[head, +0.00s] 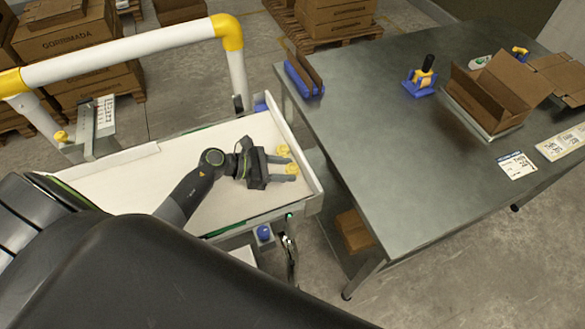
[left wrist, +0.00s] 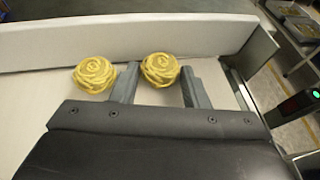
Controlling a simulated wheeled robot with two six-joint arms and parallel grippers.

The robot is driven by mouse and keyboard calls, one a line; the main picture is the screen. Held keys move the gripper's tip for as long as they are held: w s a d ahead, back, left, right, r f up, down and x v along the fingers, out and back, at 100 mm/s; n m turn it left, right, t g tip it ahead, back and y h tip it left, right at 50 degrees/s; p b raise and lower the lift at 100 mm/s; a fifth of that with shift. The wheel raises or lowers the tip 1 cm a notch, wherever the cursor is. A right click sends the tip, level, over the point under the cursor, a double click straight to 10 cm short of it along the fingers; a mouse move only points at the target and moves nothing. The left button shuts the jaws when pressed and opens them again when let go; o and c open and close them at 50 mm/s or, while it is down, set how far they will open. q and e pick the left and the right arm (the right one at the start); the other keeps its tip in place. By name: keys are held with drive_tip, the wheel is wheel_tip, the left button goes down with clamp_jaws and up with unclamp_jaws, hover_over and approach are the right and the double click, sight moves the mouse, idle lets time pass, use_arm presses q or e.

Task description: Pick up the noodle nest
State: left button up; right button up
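Two yellow noodle nests lie on the white belt (head: 130,190) near its right end. In the left wrist view, one noodle nest (left wrist: 160,69) sits between the tips of my left gripper's fingers, toward the left finger. The other noodle nest (left wrist: 95,75) lies just outside the left finger. In the head view the nests show as the far one (head: 283,150) and the near one (head: 291,169). My left gripper (head: 285,167) is open, low over the belt, with a clear gap beside the nest on the right finger's side. My right gripper is not in view.
A white side wall (left wrist: 120,42) runs behind the nests. A white and yellow tubular guard (head: 130,45) arches over the belt. A steel table (head: 400,150) at the right holds an open cardboard box (head: 495,90), a tape dispenser (head: 420,80) and labels (head: 517,165).

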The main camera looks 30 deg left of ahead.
use_arm(q)
drive_tip(key=shift+c, duration=0.9)
drive_tip(key=shift+r, duration=0.1)
drive_tip(key=shift+s+a+r+b, duration=0.15)
drive_tip(key=shift+r+b, duration=0.05)
drive_tip(key=shift+b, duration=0.35)
drive_tip(key=r, duration=0.2)
drive_tip(key=r+b, duration=0.1)
drive_tip(key=r, duration=0.3)
drive_tip(key=shift+s+a+b, duration=0.25)
drive_tip(key=shift+a+b, duration=0.05)
drive_tip(key=shift+b, duration=0.05)
drive_tip(key=s+a+b, duration=0.2)
drive_tip(key=s+a, duration=0.1)
drive_tip(key=s, duration=0.1)
drive_tip(key=s+a+b, duration=0.1)
drive_tip(key=s+a, duration=0.3)
drive_tip(key=shift+b, duration=0.35)
drive_tip(key=s+a, duration=0.2)
drive_tip(key=s, duration=0.1)
drive_tip(key=s+a, duration=0.1)
drive_tip(key=a, duration=0.1)
drive_tip(key=shift+s+a+r, duration=0.1)
drive_tip(key=shift+s+r, duration=0.15)
drive_tip(key=shift+s, duration=0.1)
drive_tip(key=shift+s+a, duration=0.65)
drive_tip(key=shift+s, duration=0.05)
drive_tip(key=shift+d, duration=0.15)
